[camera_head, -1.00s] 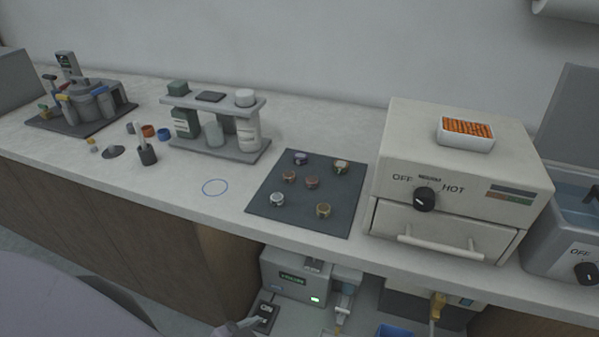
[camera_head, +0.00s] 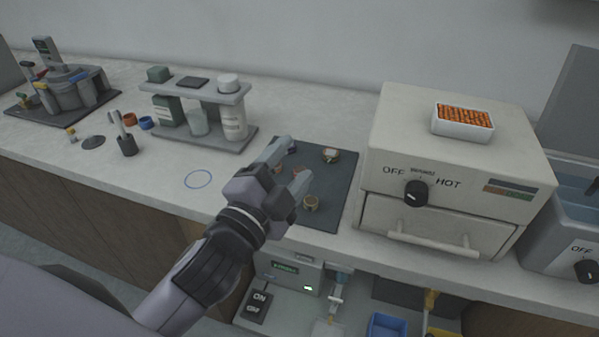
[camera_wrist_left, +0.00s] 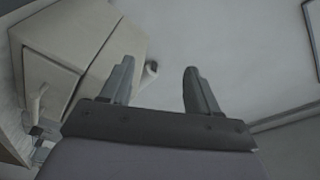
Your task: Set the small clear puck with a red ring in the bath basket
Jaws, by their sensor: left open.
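Several small round pucks lie on a dark mat (camera_head: 339,185), among them a pale one (camera_head: 330,154) at the back and a brass-coloured one (camera_head: 310,203) at the front. I cannot make out a red ring on any. My left gripper (camera_head: 291,163) is over the mat, open and empty, and hides some pucks. In the left wrist view its fingers (camera_wrist_left: 160,85) are apart with nothing between them. The bath (camera_head: 575,183), a grey tank with blue liquid, is cut off at the right edge; I cannot make out its basket. My right gripper is not in view.
A cream oven (camera_head: 455,165) with a dial stands between mat and bath, a white tray of orange grains (camera_head: 463,122) on top. A bottle rack (camera_head: 200,135) stands left of the mat. Bare counter with a blue circle (camera_head: 198,179) lies in front.

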